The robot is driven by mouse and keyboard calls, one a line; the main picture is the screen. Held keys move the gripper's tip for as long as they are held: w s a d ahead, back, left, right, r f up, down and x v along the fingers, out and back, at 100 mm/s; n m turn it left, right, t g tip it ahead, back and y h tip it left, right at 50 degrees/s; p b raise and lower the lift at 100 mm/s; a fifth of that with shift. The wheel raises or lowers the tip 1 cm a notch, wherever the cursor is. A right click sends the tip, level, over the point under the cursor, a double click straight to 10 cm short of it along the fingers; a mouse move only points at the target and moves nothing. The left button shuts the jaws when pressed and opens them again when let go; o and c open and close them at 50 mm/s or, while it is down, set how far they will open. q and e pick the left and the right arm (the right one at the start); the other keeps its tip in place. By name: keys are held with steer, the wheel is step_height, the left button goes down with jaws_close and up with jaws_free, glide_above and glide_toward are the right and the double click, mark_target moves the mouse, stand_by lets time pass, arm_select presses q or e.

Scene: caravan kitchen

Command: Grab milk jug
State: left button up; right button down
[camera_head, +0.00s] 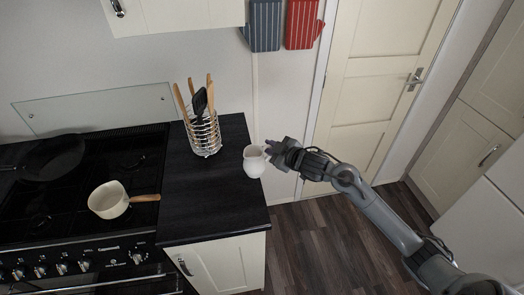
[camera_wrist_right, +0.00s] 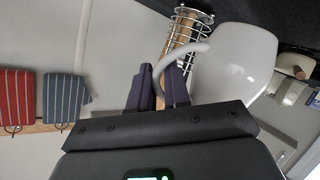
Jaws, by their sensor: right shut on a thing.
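A white milk jug (camera_head: 254,163) is at the right edge of the black countertop, in the middle of the head view. My right gripper (camera_head: 270,148) reaches it from the right, at the jug's handle side. In the right wrist view the jug's white body (camera_wrist_right: 232,64) is at the upper right, and its curved handle (camera_wrist_right: 190,50) passes between the two dark fingers. The right gripper (camera_wrist_right: 162,85) is shut on the handle. I cannot tell whether the jug touches the counter. My left gripper is not in view.
A wire utensil holder (camera_head: 204,135) with wooden and black utensils stands behind the jug to the left. A cream saucepan (camera_head: 108,200) and a dark frying pan (camera_head: 52,158) are on the black stove. The counter (camera_head: 205,215) in front of the jug is clear.

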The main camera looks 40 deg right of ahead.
steer(key=shift+s+d+r, duration=0.55)
steer(key=shift+s+r, duration=0.05)
steer(key=shift+s, duration=0.1)
steer(key=shift+s+d+r, duration=0.55)
steer(key=shift+s, duration=0.15)
stand_by(0.5)
